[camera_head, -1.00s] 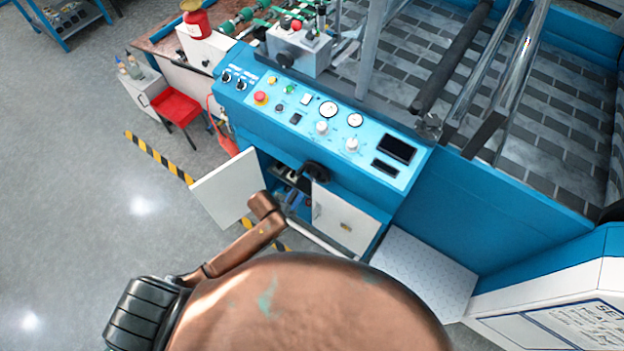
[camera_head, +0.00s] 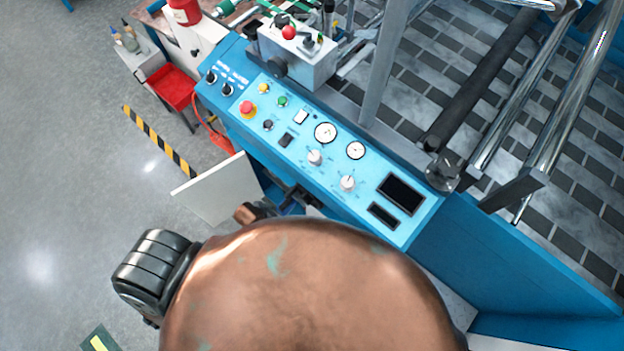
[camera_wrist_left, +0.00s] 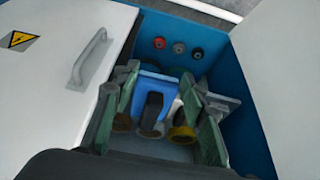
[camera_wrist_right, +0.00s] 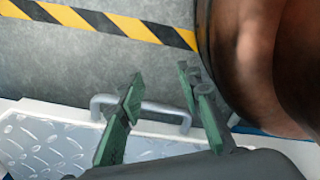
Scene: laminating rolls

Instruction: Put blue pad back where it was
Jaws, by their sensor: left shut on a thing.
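The blue pad (camera_wrist_left: 158,80) is in the left wrist view, between the green fingers of my left gripper (camera_wrist_left: 160,98). The gripper is shut on it inside an open cabinet. A dark upright piece stands in front of the pad and hides part of it. In the head view my left gripper (camera_head: 292,198) is a dark shape at the cabinet under the control panel, mostly hidden behind my own body. My right gripper (camera_wrist_right: 163,95) is open and empty, above a metal handle (camera_wrist_right: 140,104) on a white panel. It is not visible in the head view.
White cabinet doors stand open on both sides, one with a handle (camera_wrist_left: 90,58). Yellow-rimmed rolls (camera_wrist_left: 183,133) lie near the left fingers. The control panel (camera_head: 330,150) overhangs the cabinet.

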